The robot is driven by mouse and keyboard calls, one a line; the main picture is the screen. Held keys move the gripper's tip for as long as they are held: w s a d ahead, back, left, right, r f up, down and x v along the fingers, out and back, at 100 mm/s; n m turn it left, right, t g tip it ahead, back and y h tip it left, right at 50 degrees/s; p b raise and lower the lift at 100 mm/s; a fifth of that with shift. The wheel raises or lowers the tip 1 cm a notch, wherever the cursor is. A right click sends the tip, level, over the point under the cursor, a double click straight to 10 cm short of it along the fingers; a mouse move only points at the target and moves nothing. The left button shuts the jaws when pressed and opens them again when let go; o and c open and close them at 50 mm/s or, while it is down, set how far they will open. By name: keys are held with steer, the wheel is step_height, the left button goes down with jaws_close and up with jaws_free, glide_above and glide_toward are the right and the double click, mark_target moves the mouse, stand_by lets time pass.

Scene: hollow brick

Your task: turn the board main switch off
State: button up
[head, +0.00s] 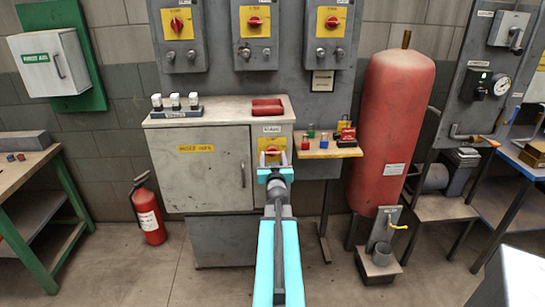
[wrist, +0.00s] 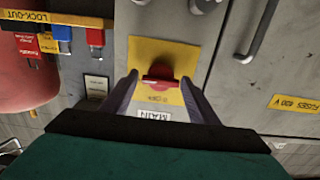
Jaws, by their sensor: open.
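The main switch is a red rotary knob (wrist: 160,82) with a bar handle on a yellow plate (wrist: 172,52), above a "MAIN" label (wrist: 154,115) in the wrist view. Its bar lies roughly level in that view. In the head view its yellow plate (head: 273,142) is on the right part of the grey cabinet, partly hidden by my gripper (head: 273,157). My gripper is open, with one finger on each side of the knob in the wrist view (wrist: 160,77). Gaps show between fingers and knob. I cannot tell the exact depth.
Three similar red switches on yellow plates, such as the middle one (head: 254,22), are on panels above. A shelf with padlocks (head: 330,149) is right of the switch, before a red tank (head: 393,120). A cabinet door handle (wrist: 258,30) is near the switch.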

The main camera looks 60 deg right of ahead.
steer(key=shift+w+d, duration=0.35)
steer(key=shift+d, duration=0.15)
steer(key=c, duration=0.8)
steer(key=shift+o, duration=0.2)
